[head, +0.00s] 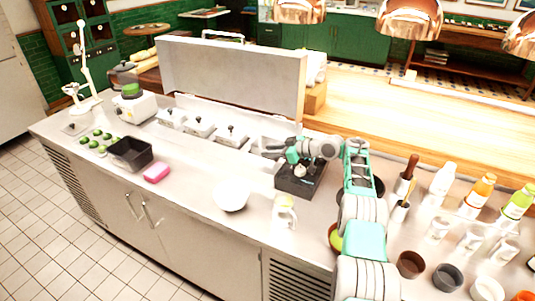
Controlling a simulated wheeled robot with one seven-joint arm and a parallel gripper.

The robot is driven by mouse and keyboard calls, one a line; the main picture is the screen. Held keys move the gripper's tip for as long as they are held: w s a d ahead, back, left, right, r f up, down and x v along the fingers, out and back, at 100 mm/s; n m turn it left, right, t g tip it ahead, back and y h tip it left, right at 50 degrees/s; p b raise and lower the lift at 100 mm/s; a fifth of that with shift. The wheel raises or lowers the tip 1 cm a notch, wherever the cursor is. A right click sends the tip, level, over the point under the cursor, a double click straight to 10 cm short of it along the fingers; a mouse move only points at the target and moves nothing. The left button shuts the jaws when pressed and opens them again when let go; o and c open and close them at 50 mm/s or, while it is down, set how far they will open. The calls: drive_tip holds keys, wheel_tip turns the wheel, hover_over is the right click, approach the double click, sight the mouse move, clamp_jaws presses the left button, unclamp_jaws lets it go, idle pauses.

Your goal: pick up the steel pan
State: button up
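I cannot tell for sure which item is the steel pan. Several lidded steel pans sit in a row in the counter well, among them one at the left (172,117), one in the middle (200,128) and one at the right (232,136). A dark round rim (378,187) shows partly behind my arm and may be a pan. My gripper (268,149) is at the left end of my arm, just right of the lidded row and above a black device (302,183). Its fingers are too small to tell open from shut, and I see nothing clearly held.
A raised panel (230,75) stands behind the well. A white bowl (231,196), pink sponge (157,173) and black bin (131,153) stand left of my gripper. Bottles (478,192) and cups crowd the right. Copper lamps (409,17) hang above. The front counter is partly clear.

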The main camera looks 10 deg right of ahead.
clamp_jaws()
idle(1.2)
